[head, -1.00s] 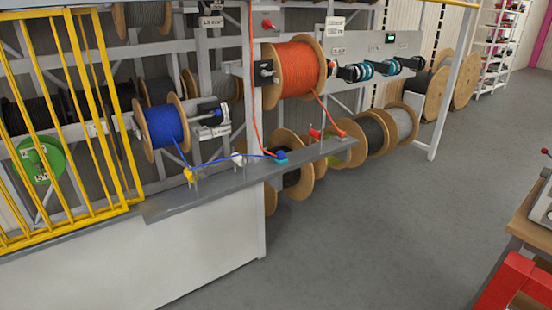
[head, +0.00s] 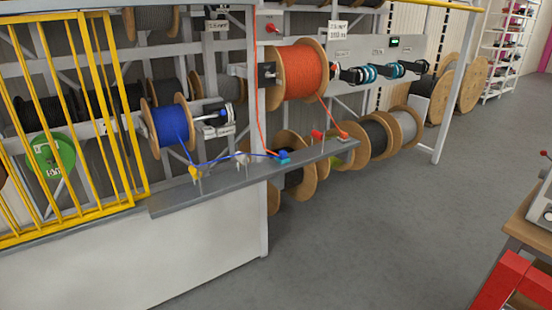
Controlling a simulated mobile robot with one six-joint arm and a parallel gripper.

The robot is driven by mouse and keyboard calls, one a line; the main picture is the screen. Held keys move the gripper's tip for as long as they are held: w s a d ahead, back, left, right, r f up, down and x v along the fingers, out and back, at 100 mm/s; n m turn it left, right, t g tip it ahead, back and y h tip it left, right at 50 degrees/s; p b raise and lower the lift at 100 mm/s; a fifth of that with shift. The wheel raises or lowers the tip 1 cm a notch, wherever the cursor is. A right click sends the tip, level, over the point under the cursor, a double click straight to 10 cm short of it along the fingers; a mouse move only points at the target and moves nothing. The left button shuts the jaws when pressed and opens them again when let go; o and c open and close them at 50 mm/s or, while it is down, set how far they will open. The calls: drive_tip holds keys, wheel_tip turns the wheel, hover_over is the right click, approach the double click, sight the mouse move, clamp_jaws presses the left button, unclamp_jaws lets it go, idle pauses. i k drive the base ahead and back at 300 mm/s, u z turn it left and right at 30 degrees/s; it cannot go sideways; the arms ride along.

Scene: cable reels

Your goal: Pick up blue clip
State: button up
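The blue clip (head: 284,155) is small and sits on the narrow grey ledge (head: 225,187), on or against a small teal piece. A blue cable (head: 222,159) runs to it from the blue cable reel (head: 168,125), past a yellow guide (head: 195,172) and a whitish guide (head: 242,158). An orange cable also comes down close beside the clip. The clip is too small to make out its shape. My gripper is not in view.
A large orange cable reel (head: 299,70) hangs above the ledge. A red clip-like piece (head: 317,134) stands farther right on it. Yellow bars (head: 75,130) block the left side. A red-framed bench (head: 505,280) stands at lower right. The grey floor (head: 370,240) between is clear.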

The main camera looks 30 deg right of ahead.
sight(283, 154)
drive_tip(key=i, duration=1)
drive_tip(key=u, duration=0.05)
